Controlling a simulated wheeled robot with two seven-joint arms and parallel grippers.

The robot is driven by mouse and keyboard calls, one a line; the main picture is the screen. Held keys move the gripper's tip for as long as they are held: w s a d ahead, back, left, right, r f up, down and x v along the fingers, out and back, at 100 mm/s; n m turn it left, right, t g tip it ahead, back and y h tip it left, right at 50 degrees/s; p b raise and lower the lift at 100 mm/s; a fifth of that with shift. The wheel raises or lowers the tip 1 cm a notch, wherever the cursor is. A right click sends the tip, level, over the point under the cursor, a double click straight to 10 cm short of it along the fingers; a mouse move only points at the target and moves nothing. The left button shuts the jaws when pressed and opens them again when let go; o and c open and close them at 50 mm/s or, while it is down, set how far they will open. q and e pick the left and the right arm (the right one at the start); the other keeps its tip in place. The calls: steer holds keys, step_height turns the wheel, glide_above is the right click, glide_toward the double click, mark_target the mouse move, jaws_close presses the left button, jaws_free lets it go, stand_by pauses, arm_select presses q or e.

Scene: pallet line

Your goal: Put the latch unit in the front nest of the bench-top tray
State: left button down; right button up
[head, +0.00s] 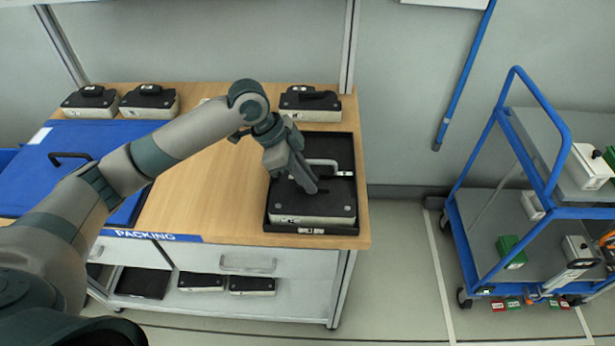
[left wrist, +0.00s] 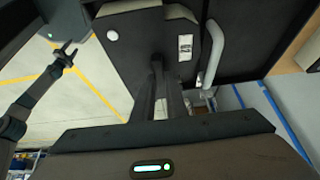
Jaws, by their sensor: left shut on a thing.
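The latch unit (head: 312,203), a light case with a black top, is in the front part of the black bench-top tray (head: 352,150). My left gripper (head: 312,186) is shut on its top. In the left wrist view, the fingers (left wrist: 168,108) reach down to the unit (left wrist: 132,45), which shows a white label. A grey bar handle (head: 324,163) stands just behind the unit. I cannot tell whether the unit rests fully on the tray floor. A dark arm with small parted fingers, seemingly my right gripper (left wrist: 66,52), shows in the left wrist view, empty.
Another unit (head: 310,103) stands behind the tray, and two more (head: 92,101) stand at the back left. A blue lid with a black handle (head: 60,170) covers the bench's left side. The wooden middle (head: 205,190) is clear. A blue cart (head: 535,190) stands at right.

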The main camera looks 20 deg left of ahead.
steer(key=shift+d, duration=0.25)
arm_select(q)
steer(key=c, duration=1.8)
jaws_free()
arm_select(e)
steer(key=shift+d, duration=0.2)
arm_select(q)
steer(key=shift+o, duration=0.2)
steer(key=shift+s+a+r, duration=0.1)
steer(key=shift+a+r, duration=0.2)
steer(key=shift+r, duration=0.3)
steer(key=b+v, duration=0.2)
steer(key=v, duration=0.8)
steer(key=shift+a+r, duration=0.15)
steer(key=shift+r, duration=0.2)
arm_select(e)
steer(key=shift+w+a+f, duration=0.5)
steer(key=shift+w+f, duration=0.3)
steer(key=shift+f, duration=0.1)
arm_select(q)
steer(key=shift+s, duration=0.1)
arm_select(e)
steer(key=shift+s, duration=0.15)
